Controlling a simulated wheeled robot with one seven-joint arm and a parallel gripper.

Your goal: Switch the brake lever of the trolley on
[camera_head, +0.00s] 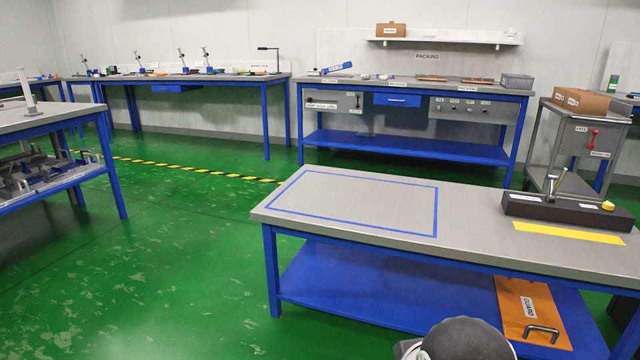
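The trolley (549,128) stands at the right, behind the near workbench and beside the packing bench. It is grey, with a cardboard box on top. A small red brake lever (593,139) is on its front panel. A white label sits at the lever's upper left and another below it; the upper one seems to read "FREE", the lower is too small to read surely. The lever looks roughly upright, but its exact setting is hard to tell. My gripper is not in view; only a dark rounded part of my arm shows at the bottom edge.
The near workbench (350,245), with a blue taped rectangle and a dark fixture (568,210), lies before the trolley. An orange panel (532,311) lies on its lower shelf. The packing bench (420,87) stands behind. Green floor (180,240) is free at the left.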

